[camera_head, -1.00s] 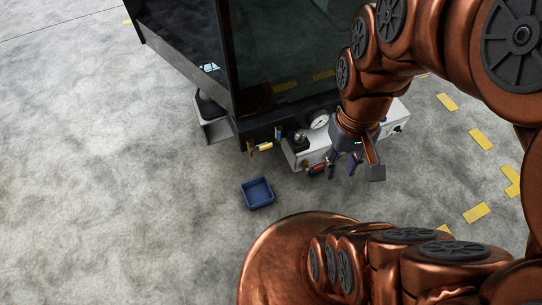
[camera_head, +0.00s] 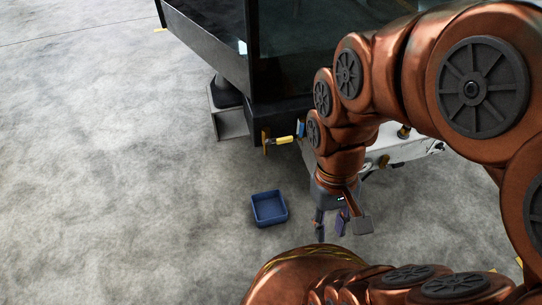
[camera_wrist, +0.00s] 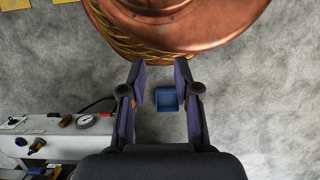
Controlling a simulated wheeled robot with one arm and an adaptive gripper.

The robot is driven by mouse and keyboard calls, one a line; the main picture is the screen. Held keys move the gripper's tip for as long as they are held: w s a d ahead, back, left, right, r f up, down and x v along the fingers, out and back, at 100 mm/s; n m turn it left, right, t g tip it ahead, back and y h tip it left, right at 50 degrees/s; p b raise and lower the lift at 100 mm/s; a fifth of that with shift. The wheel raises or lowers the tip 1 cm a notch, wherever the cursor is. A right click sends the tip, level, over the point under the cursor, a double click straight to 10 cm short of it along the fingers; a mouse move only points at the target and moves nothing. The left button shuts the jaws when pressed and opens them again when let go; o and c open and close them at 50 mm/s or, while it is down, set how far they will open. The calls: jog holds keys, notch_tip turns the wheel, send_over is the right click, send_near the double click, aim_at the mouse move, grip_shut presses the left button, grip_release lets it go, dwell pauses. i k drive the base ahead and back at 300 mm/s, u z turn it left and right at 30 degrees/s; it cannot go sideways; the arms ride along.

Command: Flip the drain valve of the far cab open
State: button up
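The dark-framed glass cab (camera_head: 285,104) stands at the top of the head view. A yellow lever (camera_head: 284,140) with a brass-coloured end sticks out at its lower front corner, a blue piece beside it. I cannot tell for sure whether this is the drain valve. My gripper (camera_head: 331,226) hangs over the floor in front of the white panel, right of the blue bin and apart from the lever. In the wrist view my gripper (camera_wrist: 160,78) is open, with nothing between its fingers. My arm hides part of the white panel.
A small blue bin (camera_head: 269,208) stands on the floor. The concrete floor (camera_head: 110,180) at left is clear.

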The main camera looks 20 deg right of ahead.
aim_at(286, 140)
jog(key=z, duration=0.85)
jog(key=k, duration=1.25)
jog(key=u, duration=1.55)
jog(key=i, duration=0.5)
jog(key=z, duration=0.05)
